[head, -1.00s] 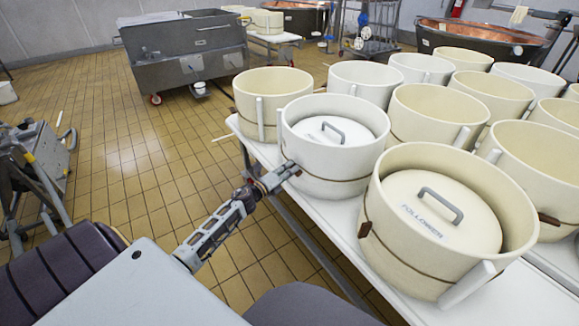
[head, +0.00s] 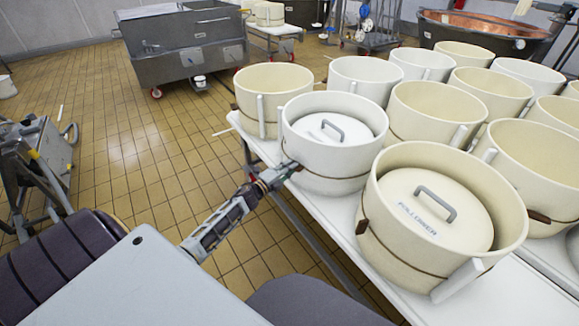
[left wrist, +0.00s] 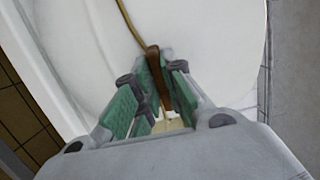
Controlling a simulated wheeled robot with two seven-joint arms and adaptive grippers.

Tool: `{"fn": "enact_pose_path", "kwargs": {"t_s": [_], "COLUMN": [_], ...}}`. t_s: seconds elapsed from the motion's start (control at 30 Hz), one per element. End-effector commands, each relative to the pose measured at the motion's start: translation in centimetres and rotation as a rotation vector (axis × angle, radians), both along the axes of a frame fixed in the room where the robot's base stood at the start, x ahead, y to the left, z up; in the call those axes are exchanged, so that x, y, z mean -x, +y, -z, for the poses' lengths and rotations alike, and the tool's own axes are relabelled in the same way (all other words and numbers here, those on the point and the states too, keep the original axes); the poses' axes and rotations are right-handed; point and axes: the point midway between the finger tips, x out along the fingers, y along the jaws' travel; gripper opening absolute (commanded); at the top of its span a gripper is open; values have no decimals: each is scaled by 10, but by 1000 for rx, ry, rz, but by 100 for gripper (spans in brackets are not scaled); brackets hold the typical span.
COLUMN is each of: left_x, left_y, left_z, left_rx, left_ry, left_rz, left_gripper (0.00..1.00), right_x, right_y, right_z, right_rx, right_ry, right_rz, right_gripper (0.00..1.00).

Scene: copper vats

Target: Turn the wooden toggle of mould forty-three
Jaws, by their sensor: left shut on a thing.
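The white mould (head: 333,150) with a grey-handled lid inside stands near the left edge of the table in the head view. A cord runs around its side. The brown wooden toggle (left wrist: 158,80) on that cord shows in the left wrist view against the white wall of the mould. My left gripper (head: 290,168) is at the near left side of this mould. Its green-padded fingers (left wrist: 160,92) are shut on the toggle, which stands between them. No number is readable on the mould. My right gripper is not in view.
A larger cream mould (head: 400,255) with a lid marked FOLLOWER stands close on the right. Several open moulds fill the rest of the white table (head: 510,300). A grey steel vat (head: 185,45) stands behind.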

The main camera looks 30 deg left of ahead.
Motion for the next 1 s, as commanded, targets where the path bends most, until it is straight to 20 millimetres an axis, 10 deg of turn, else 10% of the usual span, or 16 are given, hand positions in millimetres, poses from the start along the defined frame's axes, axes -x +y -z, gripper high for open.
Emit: {"fn": "enact_pose_path", "kwargs": {"t_s": [0.6, 0.77, 1.0], "left_x": [0, 0, 0], "left_y": [1, 1, 0], "left_z": [0, 0, 0], "left_rx": [32, 31, 30], "left_ry": [7, 7, 6], "left_rz": [-2, -2, -1], "left_gripper": [0, 32, 33], "right_x": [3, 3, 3], "right_y": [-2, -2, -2], "right_z": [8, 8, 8], "right_rx": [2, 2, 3], "right_ry": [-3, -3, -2], "right_rz": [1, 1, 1], "right_gripper": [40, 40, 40]}}
